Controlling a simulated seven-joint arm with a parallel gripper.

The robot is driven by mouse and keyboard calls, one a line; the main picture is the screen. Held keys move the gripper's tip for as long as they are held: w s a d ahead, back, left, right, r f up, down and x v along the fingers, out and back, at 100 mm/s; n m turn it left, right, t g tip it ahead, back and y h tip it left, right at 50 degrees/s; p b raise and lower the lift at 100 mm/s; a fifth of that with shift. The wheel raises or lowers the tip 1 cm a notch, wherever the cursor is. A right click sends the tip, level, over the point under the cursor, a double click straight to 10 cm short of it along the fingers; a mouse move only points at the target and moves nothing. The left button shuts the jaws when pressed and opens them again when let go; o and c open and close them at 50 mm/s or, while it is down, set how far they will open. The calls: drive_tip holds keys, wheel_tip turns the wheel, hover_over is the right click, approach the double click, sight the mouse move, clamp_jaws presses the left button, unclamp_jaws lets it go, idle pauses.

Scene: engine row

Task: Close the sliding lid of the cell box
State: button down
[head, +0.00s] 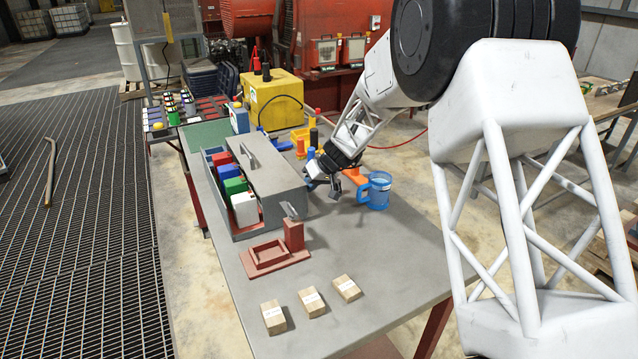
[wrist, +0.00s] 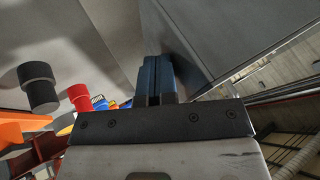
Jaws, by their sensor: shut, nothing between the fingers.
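The grey cell box (head: 238,234) stands on the table, partly open. Several cells, among them a red one (head: 222,160), a blue one (head: 227,171) and a white one (head: 245,209), show in its uncovered left part. The grey sliding lid (head: 275,185) covers the right part and has a bar handle (head: 249,153) on top. My gripper (head: 309,184) is shut and empty, low at the lid's right side. In the wrist view the shut fingers (wrist: 157,80) are close beside a grey wall (wrist: 225,40); I cannot tell whether they touch it.
A blue mug (head: 376,191) stands just right of my gripper. A dark red fixture (head: 272,254) and several wooden blocks (head: 311,302) lie at the near end of the table (head: 385,265). Orange, red and blue parts and a yellow case (head: 273,98) are behind.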

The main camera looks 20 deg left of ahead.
drive_tip(key=s+a, duration=0.5)
idle(0.4)
drive_tip(key=shift+w+d, duration=0.5)
drive_tip(key=shift+d, duration=0.05)
drive_tip(key=shift+w+d, duration=0.8)
approach(304, 182)
drive_tip(key=shift+w+a+f, duration=0.15)
drive_tip(key=shift+a+f, duration=0.35)
drive_tip(key=shift+f, duration=0.2)
drive_tip(key=shift+w+a+f, duration=0.15)
drive_tip(key=shift+a+f, duration=0.3)
drive_tip(key=shift+f, duration=0.3)
